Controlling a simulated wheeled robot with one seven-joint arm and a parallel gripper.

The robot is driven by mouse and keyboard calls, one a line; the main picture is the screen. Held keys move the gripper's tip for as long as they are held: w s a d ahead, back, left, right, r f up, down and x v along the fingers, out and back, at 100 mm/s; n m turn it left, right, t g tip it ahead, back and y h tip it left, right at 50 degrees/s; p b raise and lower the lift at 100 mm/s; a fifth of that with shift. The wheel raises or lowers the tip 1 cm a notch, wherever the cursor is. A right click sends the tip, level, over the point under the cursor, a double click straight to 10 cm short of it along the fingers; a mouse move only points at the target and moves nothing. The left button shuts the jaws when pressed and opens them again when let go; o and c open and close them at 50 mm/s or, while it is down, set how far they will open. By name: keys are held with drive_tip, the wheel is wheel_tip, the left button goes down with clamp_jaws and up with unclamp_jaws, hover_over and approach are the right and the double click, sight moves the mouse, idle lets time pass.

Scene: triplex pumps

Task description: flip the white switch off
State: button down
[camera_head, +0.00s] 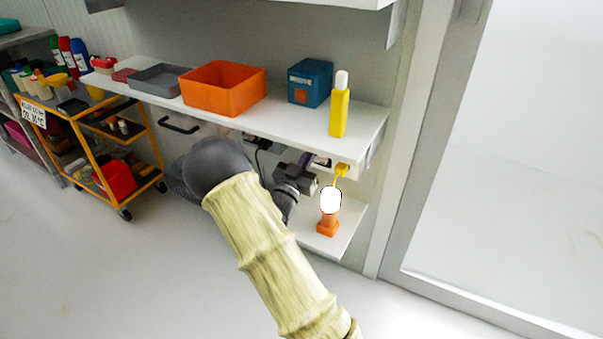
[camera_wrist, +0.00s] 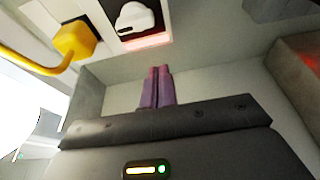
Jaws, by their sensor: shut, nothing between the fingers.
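The white switch (camera_wrist: 134,18) is a rounded white knob on a dark plate at the top of the wrist view. A red glow shows along the plate's lower edge. My gripper (camera_wrist: 160,72) has its purple fingers pressed together, with nothing between them. In the picture its tips lie below and slightly right of the switch, apart from it. In the head view my gripper (camera_head: 304,160) is under the shelf, partly hidden by my arm, and I cannot make out the switch clearly there.
A yellow plug (camera_wrist: 75,42) with its cord sits left of the switch. A glowing lamp (camera_head: 330,202) on an orange base stands on the lower shelf (camera_head: 345,232). The upper shelf (camera_head: 366,125) above holds an orange bin (camera_head: 223,90), a blue box (camera_head: 310,82) and a yellow bottle (camera_head: 339,108).

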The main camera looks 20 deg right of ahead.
sight(321, 160)
drive_tip(key=f+b, duration=0.1)
drive_tip(key=w+d+f+b, duration=0.1)
drive_tip(key=d+f+b, duration=0.1)
drive_tip(key=shift+w, duration=0.3)
drive_tip(key=shift+a, duration=0.15)
drive_tip(key=shift+f+n, duration=0.1)
drive_tip(key=shift+n, duration=0.3)
